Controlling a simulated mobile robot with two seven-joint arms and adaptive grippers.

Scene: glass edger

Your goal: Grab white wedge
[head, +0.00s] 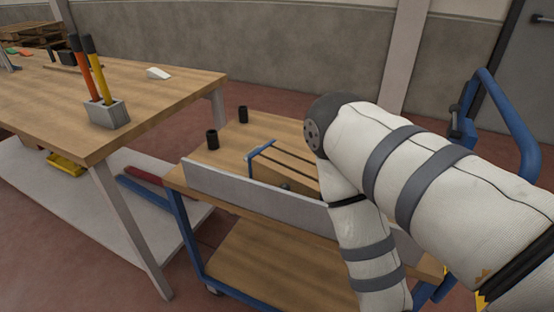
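The white wedge (159,73) is small and lies on the wooden top of the workbench (170,95), towards its far right part. Nothing touches it, and bare wood surrounds it. One of my arms, in a white padded sleeve with grey bands, comes in from the right and bends down over the cart. Its gripper is outside the picture, below the frame. My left arm and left gripper do not show.
A grey block (107,114) holding orange and yellow-handled tools stands near the bench's front edge. A wooden cart (225,165) with a grey front board, black cups and a blue-ended fixture stands right of the bench. A blue rail (508,120) rises at right.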

